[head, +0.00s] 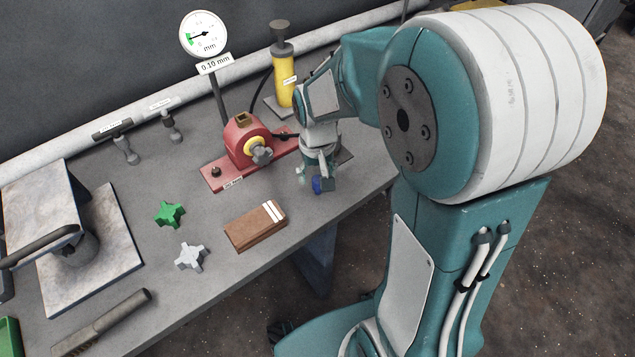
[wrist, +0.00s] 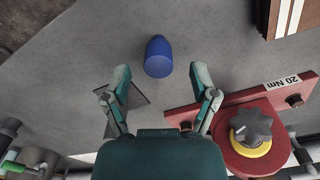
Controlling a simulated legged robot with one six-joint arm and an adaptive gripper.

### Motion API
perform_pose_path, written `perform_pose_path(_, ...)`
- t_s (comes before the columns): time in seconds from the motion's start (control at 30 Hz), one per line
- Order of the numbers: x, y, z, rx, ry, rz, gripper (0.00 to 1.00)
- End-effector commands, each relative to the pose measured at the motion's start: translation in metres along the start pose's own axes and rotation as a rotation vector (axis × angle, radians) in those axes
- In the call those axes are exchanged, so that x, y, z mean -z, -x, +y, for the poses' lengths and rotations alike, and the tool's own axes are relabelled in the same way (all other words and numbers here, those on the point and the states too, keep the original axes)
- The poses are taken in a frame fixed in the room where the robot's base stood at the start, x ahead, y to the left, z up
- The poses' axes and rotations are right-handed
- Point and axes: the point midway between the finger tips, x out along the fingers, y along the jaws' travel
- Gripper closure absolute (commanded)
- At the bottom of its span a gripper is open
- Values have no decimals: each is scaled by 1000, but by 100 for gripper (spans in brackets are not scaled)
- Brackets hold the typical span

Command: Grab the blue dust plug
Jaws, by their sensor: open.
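The blue dust plug (wrist: 158,57) stands on the grey bench in the wrist view, just beyond and between my open fingertips. It looks like a small rounded blue cap. In the head view the blue plug (head: 317,185) shows just below my gripper (head: 314,170), near the bench's front edge. My gripper (wrist: 158,80) is open and empty in the wrist view, with one finger to each side of the plug's line. I see no finger touching the plug.
A red fixture (head: 246,150) with a yellow-ringed knob stands left of my gripper. A yellow pump (head: 283,90) stands behind. A brown block (head: 255,226), a green star knob (head: 169,214) and a grey star knob (head: 191,256) lie further left. Bare bench surrounds the plug.

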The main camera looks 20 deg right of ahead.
Motion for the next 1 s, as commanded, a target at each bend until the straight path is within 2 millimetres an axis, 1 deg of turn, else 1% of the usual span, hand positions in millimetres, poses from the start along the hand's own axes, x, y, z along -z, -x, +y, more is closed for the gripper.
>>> perform_pose_path(0.03,-2,-9,1,0,-1,-5,24)
perform_pose_path(0.17,-1,-23,1,0,0,-2,24)
perform_pose_path(0.23,0,-26,1,0,0,0,24)
perform_pose_path(0.43,0,-26,0,0,0,1,24)
perform_pose_path(0.47,0,-26,0,0,0,1,38)
perform_pose_path(0.5,0,-26,0,0,0,1,55)
perform_pose_path(0.57,0,-25,0,0,0,1,75)
perform_pose_path(0.6,0,-25,0,0,0,1,87)
perform_pose_path(0.63,0,-25,0,0,0,1,90)
perform_pose_path(1.0,0,-25,0,0,0,0,91)
